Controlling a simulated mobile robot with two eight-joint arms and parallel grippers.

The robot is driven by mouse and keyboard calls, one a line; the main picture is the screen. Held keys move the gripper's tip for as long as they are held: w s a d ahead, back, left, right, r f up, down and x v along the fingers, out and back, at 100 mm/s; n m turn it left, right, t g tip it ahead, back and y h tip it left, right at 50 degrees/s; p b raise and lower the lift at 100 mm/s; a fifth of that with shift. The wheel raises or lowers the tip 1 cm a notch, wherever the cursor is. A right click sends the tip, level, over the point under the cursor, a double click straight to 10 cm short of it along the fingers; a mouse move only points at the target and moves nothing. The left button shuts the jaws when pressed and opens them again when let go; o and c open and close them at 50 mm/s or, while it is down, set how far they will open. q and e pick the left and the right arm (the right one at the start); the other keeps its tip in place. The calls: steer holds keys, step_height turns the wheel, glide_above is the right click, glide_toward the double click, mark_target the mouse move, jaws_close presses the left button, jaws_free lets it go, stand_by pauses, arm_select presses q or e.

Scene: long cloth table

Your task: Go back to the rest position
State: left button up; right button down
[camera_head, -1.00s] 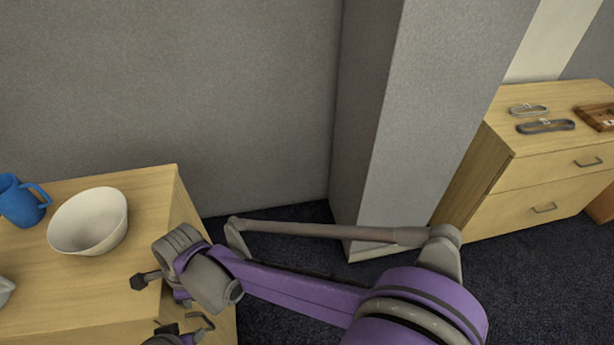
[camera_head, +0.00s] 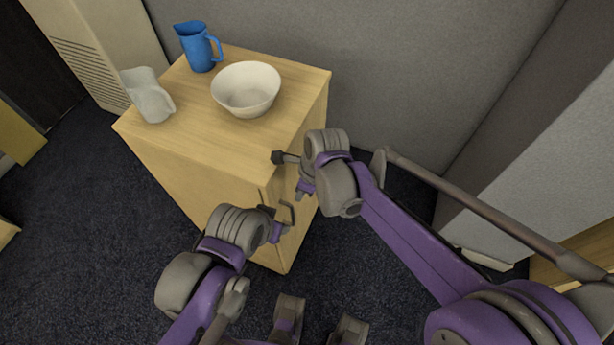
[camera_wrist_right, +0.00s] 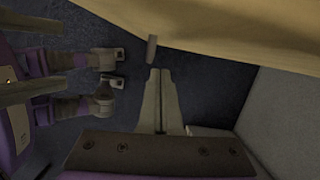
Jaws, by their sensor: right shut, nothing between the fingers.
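My right gripper (camera_head: 279,157) is at the end of the purple and grey right arm, pointing left beside the cabinet's right side, apart from the bowl. In the right wrist view its two grey fingers (camera_wrist_right: 160,73) lie together with nothing between them. My left gripper (camera_head: 268,211) is a small dark shape at the end of the left arm, in front of the cabinet; whether it is open or shut does not show.
A light wooden cabinet (camera_head: 190,144) carries a white bowl (camera_head: 246,88), a blue jug (camera_head: 199,48) and a pale pitcher (camera_head: 148,97). Grey walls (camera_head: 400,60) stand behind and at the right.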

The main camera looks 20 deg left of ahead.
arm_select(q)
steer(key=shift+w+d+r+p, duration=0.1)
steer(key=shift+r+p, duration=0.4)
steer(key=shift+r, duration=0.05)
arm_select(e)
steer(key=v, duration=1)
steer(key=shift+s+d, duration=0.15)
arm_select(q)
step_height(320, 180, up, 7)
steer(key=w+p, duration=0.1)
steer(key=p, duration=0.4)
steer(key=shift+w+f+p, duration=0.2)
steer(key=shift+p, duration=0.1)
arm_select(e)
steer(key=s+d+n+t+h, duration=0.1)
steer(key=s+d+n, duration=0.3)
steer(key=d+n, duration=0.4)
steer(key=s+d+r+n+t+h, duration=0.1)
steer(key=s+d+n+t, duration=0.3)
steer(key=d, duration=1.9)
steer(key=shift+s+r+n+t+h, duration=0.35)
steer(key=shift+s+n, duration=0.45)
steer(key=shift+n, duration=1.9)
